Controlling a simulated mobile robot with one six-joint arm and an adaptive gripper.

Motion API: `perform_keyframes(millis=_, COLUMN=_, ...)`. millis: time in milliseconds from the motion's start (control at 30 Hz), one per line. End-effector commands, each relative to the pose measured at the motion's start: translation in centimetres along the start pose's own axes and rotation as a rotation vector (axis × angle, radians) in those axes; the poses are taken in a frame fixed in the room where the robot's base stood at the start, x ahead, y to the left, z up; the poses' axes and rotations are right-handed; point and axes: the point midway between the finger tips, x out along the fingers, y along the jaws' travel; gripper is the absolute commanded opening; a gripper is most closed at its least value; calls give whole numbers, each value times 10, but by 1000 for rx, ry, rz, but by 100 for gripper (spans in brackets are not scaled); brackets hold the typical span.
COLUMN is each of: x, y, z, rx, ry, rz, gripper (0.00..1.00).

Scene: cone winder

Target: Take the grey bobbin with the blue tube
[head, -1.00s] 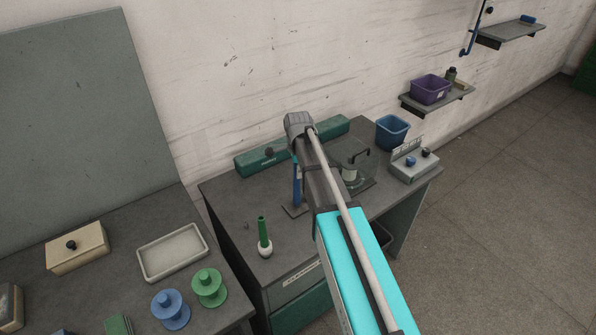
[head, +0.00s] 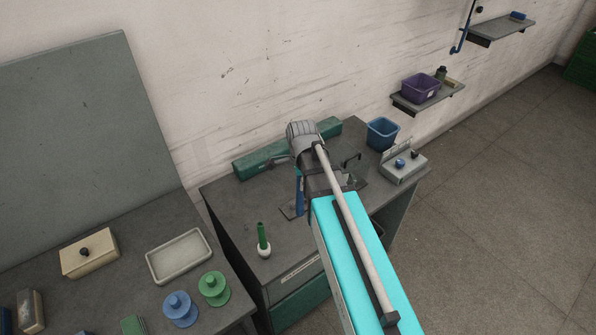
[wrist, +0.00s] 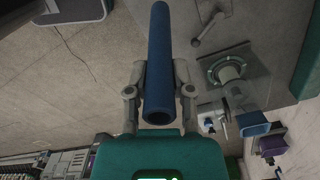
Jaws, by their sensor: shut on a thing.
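The blue tube (wrist: 158,60) stands between the two fingers of my gripper (wrist: 159,72) in the wrist view, with its open end toward the camera. My gripper is shut on it. In the head view the blue tube (head: 299,195) shows as a narrow upright strip beside my arm, above a dark grey plate (head: 289,213) on the bench. I cannot tell whether it touches that plate. The grey bobbin body is not clearly seen; my fingers and arm hide much of this area.
A green tube on a white base (head: 263,240) stands to the left on the same bench (head: 232,205). A long green housing (head: 255,163) lies at the back. A blue bin (head: 382,133) and a control box (head: 403,165) stand at the right. Blue and green spools (head: 213,289) stand on the left table.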

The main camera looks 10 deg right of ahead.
Motion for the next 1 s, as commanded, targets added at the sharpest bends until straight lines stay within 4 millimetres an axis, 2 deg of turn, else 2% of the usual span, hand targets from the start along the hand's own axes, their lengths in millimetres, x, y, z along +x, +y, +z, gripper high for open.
perform_keyframes(millis=33, x=-5, y=9, z=0, rx=0, ry=0, rz=0, gripper=0)
perform_keyframes(millis=233, x=-9, y=20, z=0, rx=0, ry=0, rz=0, gripper=0)
perform_keyframes(millis=1000, x=-8, y=22, z=0, rx=0, ry=0, rz=0, gripper=0)
